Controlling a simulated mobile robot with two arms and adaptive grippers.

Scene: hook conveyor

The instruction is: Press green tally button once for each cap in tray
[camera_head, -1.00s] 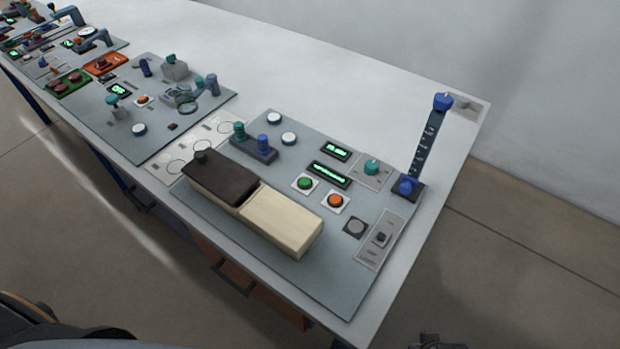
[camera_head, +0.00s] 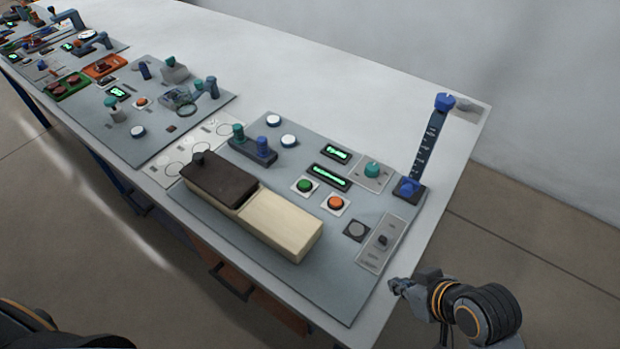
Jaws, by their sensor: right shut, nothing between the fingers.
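The green button (camera_head: 305,186) sits on a white square plate near the middle of the nearest grey panel (camera_head: 345,296). An orange button (camera_head: 336,203) is just right of it. A cream tray-like box (camera_head: 281,222) with a dark brown sliding lid (camera_head: 218,182) lies in front of the buttons. I see no caps that I can make out in it. Two lit green displays, the upper (camera_head: 337,153) and the lower (camera_head: 329,177), are behind the buttons; their text is too small to read. My right gripper (camera_head: 394,287) is shut and empty, off the table's right edge. My left gripper is not in view.
A tall blue slider post (camera_head: 429,150) stands at the panel's right rear. A teal knob (camera_head: 372,168), teal and blue pegs (camera_head: 263,146) and a grey switch plate (camera_head: 381,241) are also on the panel. More panels fill the table's left. The table's back strip is clear.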

